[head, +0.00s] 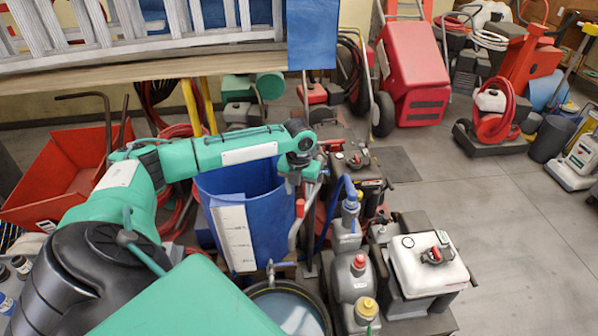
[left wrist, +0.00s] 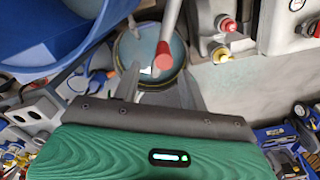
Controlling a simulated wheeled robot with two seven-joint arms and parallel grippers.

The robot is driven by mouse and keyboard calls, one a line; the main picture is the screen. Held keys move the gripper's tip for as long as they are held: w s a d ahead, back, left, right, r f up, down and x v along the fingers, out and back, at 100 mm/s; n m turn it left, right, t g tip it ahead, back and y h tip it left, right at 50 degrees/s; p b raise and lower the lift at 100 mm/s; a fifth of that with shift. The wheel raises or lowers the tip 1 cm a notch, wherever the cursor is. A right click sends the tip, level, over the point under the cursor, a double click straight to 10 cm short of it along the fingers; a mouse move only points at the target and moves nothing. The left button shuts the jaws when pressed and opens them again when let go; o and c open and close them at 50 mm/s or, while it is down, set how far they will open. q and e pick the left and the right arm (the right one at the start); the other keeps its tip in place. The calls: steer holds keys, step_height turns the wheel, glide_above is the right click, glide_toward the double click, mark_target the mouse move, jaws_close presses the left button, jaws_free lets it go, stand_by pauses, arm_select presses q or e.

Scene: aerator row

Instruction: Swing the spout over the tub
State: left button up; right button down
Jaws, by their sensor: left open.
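A pale grey spout pipe (head: 296,232) with a red grip (head: 300,207) stands beside the blue bin. In the left wrist view the red grip (left wrist: 163,56) lies between the spread fingers. My left gripper (head: 304,192) is open just above it; I cannot tell whether a finger touches it. The left gripper (left wrist: 158,76) also shows in the left wrist view. The round dark-rimmed tub (head: 320,298) holds pale bluish water on the floor at the bottom centre; its rim also shows in the left wrist view (left wrist: 184,62). My right gripper is out of view.
The blue bin (head: 270,215) stands left of the grip. Grey bottles (head: 352,275) and a white-topped canister (head: 425,265) crowd the right side of the tub. A red cart (head: 65,175) is at the left. Open grey floor (head: 510,235) lies to the right.

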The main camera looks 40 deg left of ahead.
arm_select(q)
step_height(320, 180, up, 5)
stand_by(0.3)
stand_by(0.4)
